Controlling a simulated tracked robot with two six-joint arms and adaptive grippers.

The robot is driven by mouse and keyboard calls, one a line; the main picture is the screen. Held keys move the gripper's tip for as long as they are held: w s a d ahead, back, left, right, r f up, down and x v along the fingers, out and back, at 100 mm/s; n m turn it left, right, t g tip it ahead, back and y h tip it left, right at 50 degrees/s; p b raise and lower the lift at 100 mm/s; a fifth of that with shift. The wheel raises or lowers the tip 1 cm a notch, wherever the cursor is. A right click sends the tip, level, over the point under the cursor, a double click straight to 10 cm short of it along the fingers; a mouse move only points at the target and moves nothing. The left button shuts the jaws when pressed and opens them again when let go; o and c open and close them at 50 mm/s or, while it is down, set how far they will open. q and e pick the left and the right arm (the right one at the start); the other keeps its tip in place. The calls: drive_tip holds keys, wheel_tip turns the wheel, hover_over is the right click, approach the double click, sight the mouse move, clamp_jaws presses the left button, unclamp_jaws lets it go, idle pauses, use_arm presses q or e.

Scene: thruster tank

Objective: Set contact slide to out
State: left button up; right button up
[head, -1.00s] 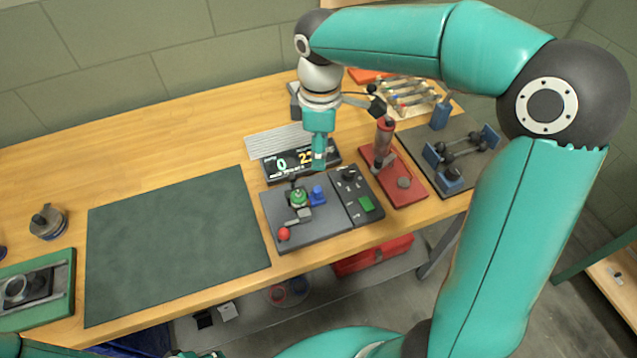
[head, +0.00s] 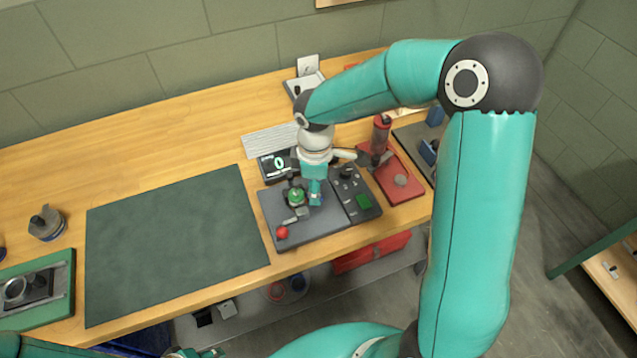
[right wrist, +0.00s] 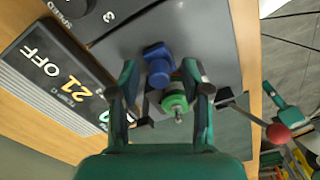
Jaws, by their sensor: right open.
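A grey station plate (head: 265,208) near the bench's front edge carries a green round part (head: 296,196), a blue block and a red ball-ended lever (head: 282,232). I cannot tell for sure which part is the contact slide; the blue block (right wrist: 158,65) is a candidate. My right gripper (right wrist: 168,88) is open just above the plate. In the right wrist view its fingers stand either side of the green part (right wrist: 174,102) and the blue block, apparently not gripping them. In the head view the right gripper (head: 308,191) hides most of the blue block. My left gripper is not in view.
A control panel (head: 360,200) with knobs and a green button adjoins the plate. A display (right wrist: 52,72) reading "21 OFF" stands behind. A red stand (head: 400,182) is to the right. A dark green mat (head: 175,240) leaves free room to the left.

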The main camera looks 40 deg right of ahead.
drive_tip(key=shift+c, duration=0.3)
clamp_jaws()
drive_tip(key=d, duration=0.2)
drive_tip(key=shift+s+d, duration=0.3)
drive_tip(key=shift+s, duration=0.05)
drive_tip(key=shift+o, duration=0.3)
unclamp_jaws()
drive_tip(key=shift+r, duration=0.15)
